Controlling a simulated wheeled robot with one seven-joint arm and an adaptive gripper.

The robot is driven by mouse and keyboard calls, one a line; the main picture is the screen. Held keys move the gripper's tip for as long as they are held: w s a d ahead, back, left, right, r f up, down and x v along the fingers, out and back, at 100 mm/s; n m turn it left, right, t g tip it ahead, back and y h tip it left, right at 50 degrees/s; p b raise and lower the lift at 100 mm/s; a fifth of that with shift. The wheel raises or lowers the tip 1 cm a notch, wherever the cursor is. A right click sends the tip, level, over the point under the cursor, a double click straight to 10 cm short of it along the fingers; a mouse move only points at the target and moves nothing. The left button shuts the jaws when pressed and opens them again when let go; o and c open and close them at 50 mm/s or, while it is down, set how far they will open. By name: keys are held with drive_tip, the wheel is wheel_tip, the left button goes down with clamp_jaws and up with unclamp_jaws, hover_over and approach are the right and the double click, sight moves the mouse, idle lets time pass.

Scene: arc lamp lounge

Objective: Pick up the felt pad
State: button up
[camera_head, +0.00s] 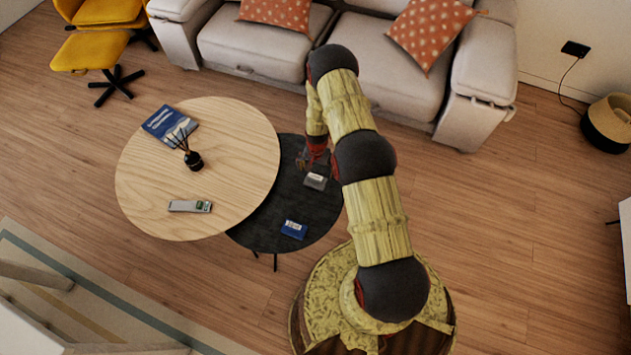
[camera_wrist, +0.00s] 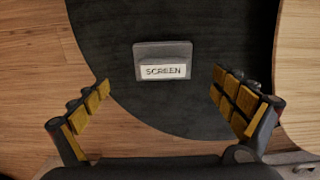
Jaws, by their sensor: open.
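A dark grey, flat, roughly square pad with a white label reading "SCREEN", which looks like the felt pad (camera_wrist: 162,50), lies on the black round table (camera_wrist: 200,115). In the head view the felt pad (camera_head: 316,180) lies near the right side of that table, just below my gripper (camera_head: 313,162) in the picture. In the wrist view my gripper (camera_wrist: 161,84) is open and empty, with one yellow-padded finger to each side. The pad shows between and beyond the fingertips, and no finger touches it. The height gap is hard to judge.
A blue packet (camera_head: 293,229) lies on the black table's front part. A light wooden round table (camera_head: 230,195) overlaps the black table at left and bears a remote (camera_head: 190,206), a book (camera_head: 170,125) and a reed diffuser (camera_head: 194,160). A sofa (camera_head: 265,45) stands behind.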

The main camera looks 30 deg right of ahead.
sight(316, 177)
drive_tip(key=f, duration=0.2)
drive_tip(key=f+b, duration=0.1)
drive_tip(key=f, duration=0.1)
drive_tip(key=f+b, duration=0.1)
drive_tip(key=f, duration=0.1)
drive_tip(key=shift+w+a+f, duration=0.15)
drive_tip(key=shift+a+f, duration=0.1)
drive_tip(key=shift+c, duration=0.8)
drive_tip(key=c, duration=1.1)
drive_tip(key=shift+r, duration=0.1)
